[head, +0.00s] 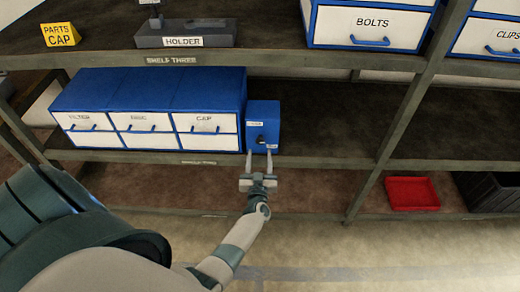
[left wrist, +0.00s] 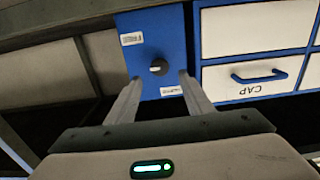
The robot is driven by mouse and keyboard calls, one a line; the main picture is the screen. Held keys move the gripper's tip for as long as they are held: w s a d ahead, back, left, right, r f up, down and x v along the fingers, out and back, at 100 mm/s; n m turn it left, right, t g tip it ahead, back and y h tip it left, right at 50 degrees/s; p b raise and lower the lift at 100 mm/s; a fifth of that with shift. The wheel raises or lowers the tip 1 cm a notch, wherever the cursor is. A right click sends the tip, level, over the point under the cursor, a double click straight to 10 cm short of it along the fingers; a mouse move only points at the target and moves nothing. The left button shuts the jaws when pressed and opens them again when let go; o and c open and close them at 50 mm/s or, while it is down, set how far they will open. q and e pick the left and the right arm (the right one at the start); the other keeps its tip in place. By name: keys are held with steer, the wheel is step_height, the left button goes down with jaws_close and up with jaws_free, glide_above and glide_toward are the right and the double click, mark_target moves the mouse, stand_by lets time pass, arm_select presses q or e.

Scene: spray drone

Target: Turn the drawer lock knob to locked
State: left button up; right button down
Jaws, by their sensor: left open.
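The lock knob (head: 262,140) is a small dark knob on the front of a blue box (head: 263,115) at the right end of the drawer unit. In the left wrist view the knob (left wrist: 158,67) is round and black with a white pointer mark. Small white labels (left wrist: 131,39) sit near it on the blue face, too small to read. My left gripper (head: 259,160) is open in front of the box, fingers pointing at it. In the left wrist view its fingers (left wrist: 158,85) lie either side of the knob's line, with no visible contact. My right gripper is not in view.
The blue drawer unit (head: 150,100) with white fronts, one labelled CAP (left wrist: 258,82), stands beside the lock box. The shelf edge (head: 330,163) runs below it. Shelf space (head: 340,120) to the right is clear. A red tray (head: 412,194) sits lower right.

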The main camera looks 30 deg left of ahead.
mark_target(260, 142)
arm_select(q)
steer(key=b+x, duration=0.1)
steer(key=x, duration=0.3)
steer(key=shift+f, duration=0.15)
steer(key=shift+w+a+b, duration=0.3)
steer(key=shift+w+b, duration=0.15)
steer(key=shift+w, duration=0.15)
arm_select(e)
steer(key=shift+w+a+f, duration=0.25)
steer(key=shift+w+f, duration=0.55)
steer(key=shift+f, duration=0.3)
arm_select(q)
steer(key=c, duration=1)
steer(key=shift+c, duration=0.2)
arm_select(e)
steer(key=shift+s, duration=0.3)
